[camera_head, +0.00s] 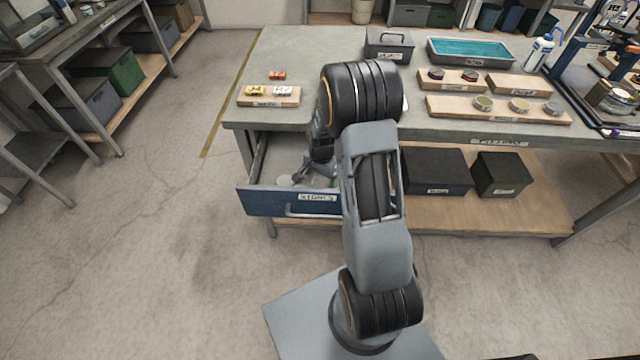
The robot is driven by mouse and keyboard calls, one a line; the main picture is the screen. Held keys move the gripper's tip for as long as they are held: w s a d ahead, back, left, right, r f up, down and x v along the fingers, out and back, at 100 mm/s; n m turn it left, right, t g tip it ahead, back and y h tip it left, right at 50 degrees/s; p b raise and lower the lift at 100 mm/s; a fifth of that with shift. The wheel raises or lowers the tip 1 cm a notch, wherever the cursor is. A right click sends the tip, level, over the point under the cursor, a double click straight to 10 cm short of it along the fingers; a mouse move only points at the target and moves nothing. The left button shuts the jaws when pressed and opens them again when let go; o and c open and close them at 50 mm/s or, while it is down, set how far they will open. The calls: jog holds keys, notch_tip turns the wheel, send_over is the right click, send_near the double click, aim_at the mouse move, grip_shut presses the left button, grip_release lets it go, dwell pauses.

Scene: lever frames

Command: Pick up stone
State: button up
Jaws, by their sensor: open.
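My gripper (315,176) is open and reaches down into an open blue-fronted drawer (262,202) below the left part of the workbench. A small pale grey rounded thing (286,181) lies in the drawer, just left of the gripper's fingers. It may be the stone, but it is too small to tell for sure. Whether the fingers touch anything is not clear. My arm hides the drawer's right part.
Dark boxes (436,172) stand on the shelf below. Floor at left is clear.

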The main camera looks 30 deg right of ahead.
jog(key=shift+f, duration=0.95)
jog(key=shift+c, duration=0.3)
jog(key=c, duration=1)
